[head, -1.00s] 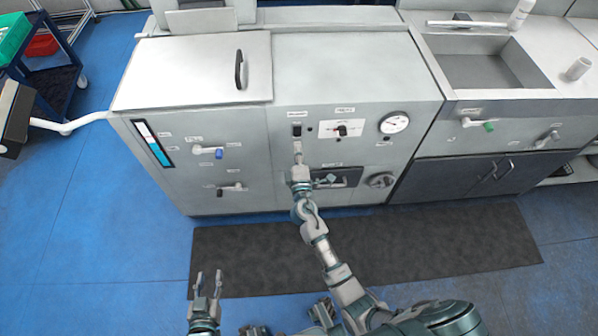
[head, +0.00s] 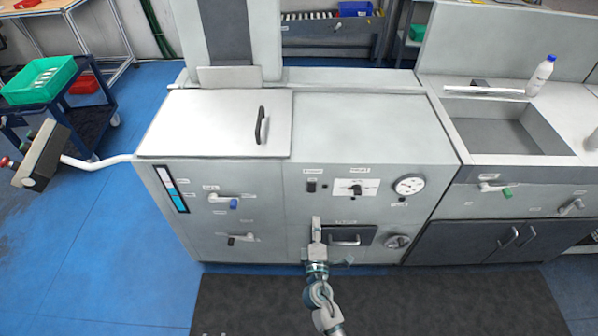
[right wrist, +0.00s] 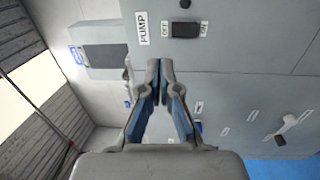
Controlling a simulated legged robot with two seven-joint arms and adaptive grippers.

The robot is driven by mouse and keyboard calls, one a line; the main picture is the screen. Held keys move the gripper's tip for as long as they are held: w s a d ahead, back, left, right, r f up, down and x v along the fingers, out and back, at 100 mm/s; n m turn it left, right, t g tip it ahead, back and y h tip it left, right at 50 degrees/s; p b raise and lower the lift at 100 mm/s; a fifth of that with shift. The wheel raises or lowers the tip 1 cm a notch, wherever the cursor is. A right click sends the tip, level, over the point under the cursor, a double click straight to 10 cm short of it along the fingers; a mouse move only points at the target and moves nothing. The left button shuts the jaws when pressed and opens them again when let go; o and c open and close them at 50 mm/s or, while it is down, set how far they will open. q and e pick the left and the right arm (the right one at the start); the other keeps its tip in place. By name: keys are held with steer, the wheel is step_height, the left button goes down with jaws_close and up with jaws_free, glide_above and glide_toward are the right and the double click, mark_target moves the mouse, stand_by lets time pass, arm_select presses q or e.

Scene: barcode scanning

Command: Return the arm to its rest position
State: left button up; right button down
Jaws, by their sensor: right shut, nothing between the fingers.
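My right gripper (head: 316,222) is in front of the grey machine's front panel, below a small black switch (head: 311,187). In the right wrist view its fingers (right wrist: 159,68) meet at the tips, shut and empty. That view also shows the black switch (right wrist: 186,30) beside a PUMP label, with a gap in the picture between it and the fingertips. My right arm comes up from the bottom edge in the head view. Of my left gripper only faint tips show at the bottom edge, too little to tell its state.
A sink (head: 495,130) stands at right. A dark mat (head: 430,300) covers the floor in front. Blue floor is free at left.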

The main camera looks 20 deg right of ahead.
steer(key=s+d+f+m+g+y+p, duration=0.1)
steer(key=s+f+m+g+p, duration=0.25)
steer(key=s+f, duration=0.5)
steer(key=s+d+f+m+g+y+p, duration=0.1)
steer(key=s+f+m+g+p, duration=0.3)
steer(key=f, duration=0.8)
arm_select(q)
steer(key=s+a+f+g+y+p, duration=0.1)
steer(key=s+f+g, duration=0.3)
steer(key=s+f, duration=0.4)
steer(key=s+a+f+g+y+p, duration=0.1)
steer(key=s+a+f+g+p, duration=0.2)
steer(key=s+f, duration=0.5)
step_height(320, 180, down, 8)
steer(key=shift+s+a+r+g, duration=0.25)
steer(key=shift+a+g, duration=0.25)
steer(key=shift+g, duration=0.5)
arm_select(e)
steer(key=s+f+m+g+y, duration=0.1)
steer(key=s+f+g, duration=0.3)
steer(key=s, duration=0.9)
steer(key=s+f+m+g+y, duration=0.2)
steer(key=s+f+m+g, duration=0.2)
steer(key=s+f, duration=0.4)
steer(key=s+g, duration=0.1)
steer(key=s, duration=0.5)
steer(key=shift+d+f, duration=0.25)
steer(key=shift+f, duration=0.1)
